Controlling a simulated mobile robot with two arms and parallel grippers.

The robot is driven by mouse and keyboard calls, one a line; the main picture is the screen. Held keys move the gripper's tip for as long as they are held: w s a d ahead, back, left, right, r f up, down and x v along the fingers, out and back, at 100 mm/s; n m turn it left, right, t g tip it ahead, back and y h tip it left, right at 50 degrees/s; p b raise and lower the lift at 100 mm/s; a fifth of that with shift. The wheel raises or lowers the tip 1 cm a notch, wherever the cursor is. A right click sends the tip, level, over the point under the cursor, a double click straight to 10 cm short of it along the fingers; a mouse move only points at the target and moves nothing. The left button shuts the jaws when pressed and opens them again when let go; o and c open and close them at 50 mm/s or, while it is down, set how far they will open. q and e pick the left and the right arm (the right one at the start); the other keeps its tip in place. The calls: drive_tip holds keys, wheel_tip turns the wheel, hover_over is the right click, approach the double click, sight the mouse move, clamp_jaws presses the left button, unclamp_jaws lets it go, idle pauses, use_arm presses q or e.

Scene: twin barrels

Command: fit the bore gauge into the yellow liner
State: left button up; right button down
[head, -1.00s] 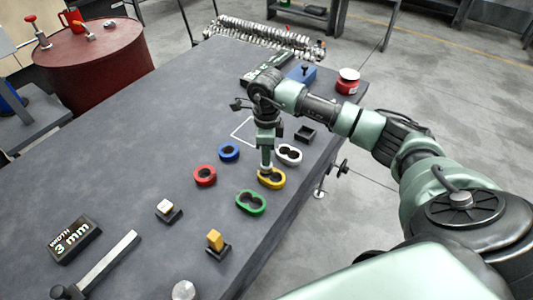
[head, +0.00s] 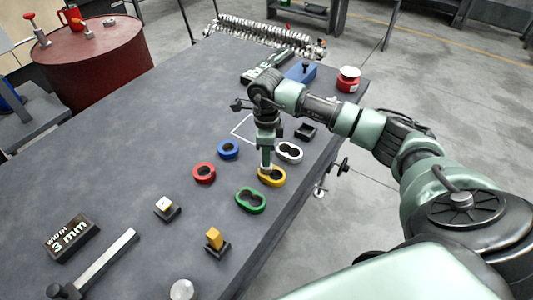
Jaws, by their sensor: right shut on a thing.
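The yellow liner (head: 278,180) lies on the dark table, a twin-hole ring at the right of the group of liners. My right gripper (head: 266,168) points straight down over it, with its tips at the liner's left part. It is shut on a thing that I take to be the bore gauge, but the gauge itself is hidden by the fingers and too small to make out. I cannot tell whether it is inside the liner's hole or just above it. My left gripper is not in view.
Close by lie a white liner (head: 290,152), a green liner (head: 250,200), a red ring (head: 204,173) and a blue ring (head: 228,149). A black holder (head: 305,132) stands behind. The table's left middle is clear.

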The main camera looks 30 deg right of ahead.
drive_tip(key=shift+f+b, duration=0.9)
drive_tip(key=shift+f, duration=0.35)
drive_tip(key=c, duration=1.1)
unclamp_jaws()
drive_tip(key=shift+r, duration=0.1)
wheel_tip(320, 180, up, 8)
drive_tip(key=shift+f+b, duration=0.1)
drive_tip(key=shift+b, duration=0.3)
